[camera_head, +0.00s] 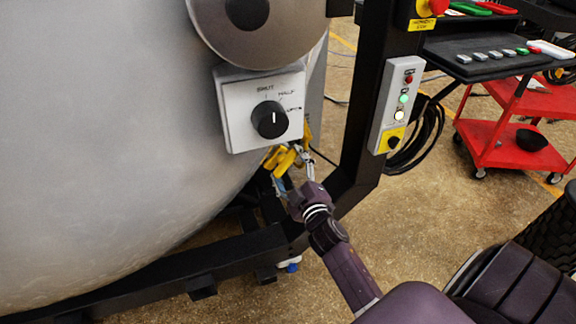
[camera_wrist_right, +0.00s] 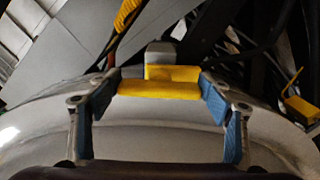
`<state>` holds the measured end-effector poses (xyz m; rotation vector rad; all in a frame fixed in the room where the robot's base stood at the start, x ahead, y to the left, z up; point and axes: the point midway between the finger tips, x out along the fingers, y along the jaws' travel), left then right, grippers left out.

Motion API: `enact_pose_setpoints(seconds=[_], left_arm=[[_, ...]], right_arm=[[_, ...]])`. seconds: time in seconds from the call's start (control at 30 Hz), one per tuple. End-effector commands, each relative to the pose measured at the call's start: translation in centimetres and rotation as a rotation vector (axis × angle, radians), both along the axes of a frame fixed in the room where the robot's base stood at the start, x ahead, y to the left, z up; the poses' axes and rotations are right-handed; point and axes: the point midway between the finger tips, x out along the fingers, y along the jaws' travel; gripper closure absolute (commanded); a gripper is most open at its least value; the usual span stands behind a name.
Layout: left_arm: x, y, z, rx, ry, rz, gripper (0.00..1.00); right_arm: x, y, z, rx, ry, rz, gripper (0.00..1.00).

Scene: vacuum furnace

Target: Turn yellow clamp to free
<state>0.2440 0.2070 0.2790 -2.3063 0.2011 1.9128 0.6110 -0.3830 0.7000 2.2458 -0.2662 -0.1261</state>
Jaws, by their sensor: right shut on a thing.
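The yellow clamp (camera_head: 285,162) sits low on the side of the big grey vessel, under the dial box. In the wrist view the yellow clamp (camera_wrist_right: 158,90) lies crosswise between the blue-padded fingers of my right gripper (camera_wrist_right: 160,95), which is shut on it. In the head view my right gripper (camera_head: 290,174) reaches up to the clamp from below right, and its fingers are partly hidden among the yellow parts. My left gripper is in neither view.
A white dial box (camera_head: 242,128) marked SHUT and HALF juts out just above the gripper. A black post with a button panel (camera_head: 397,104) stands to the right. A red cart (camera_head: 510,150) is farther right. Another yellow part (camera_wrist_right: 301,110) shows at right in the wrist view.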

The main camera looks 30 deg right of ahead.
Motion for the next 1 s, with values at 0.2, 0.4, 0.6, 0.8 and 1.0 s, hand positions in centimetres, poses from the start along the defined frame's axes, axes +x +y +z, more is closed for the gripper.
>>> enact_pose_setpoints(seconds=[0.2,0.4,0.6,0.8,1.0], left_arm=[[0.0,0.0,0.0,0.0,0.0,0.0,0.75],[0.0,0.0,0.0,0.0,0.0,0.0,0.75],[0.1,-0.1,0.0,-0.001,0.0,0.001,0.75],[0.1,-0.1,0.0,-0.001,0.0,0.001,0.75],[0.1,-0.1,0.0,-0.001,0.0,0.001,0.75]], right_arm=[[0.0,0.0,0.0,-0.011,0.003,0.001,0.27],[0.0,0.0,0.0,-0.007,0.002,0.001,0.1],[0.0,0.0,0.0,-0.005,0.001,0.0,0.1],[-1.4,0.4,-0.1,-0.003,0.003,0.0,0.1],[-5.4,1.3,-0.2,-0.004,0.005,-0.001,0.1]])
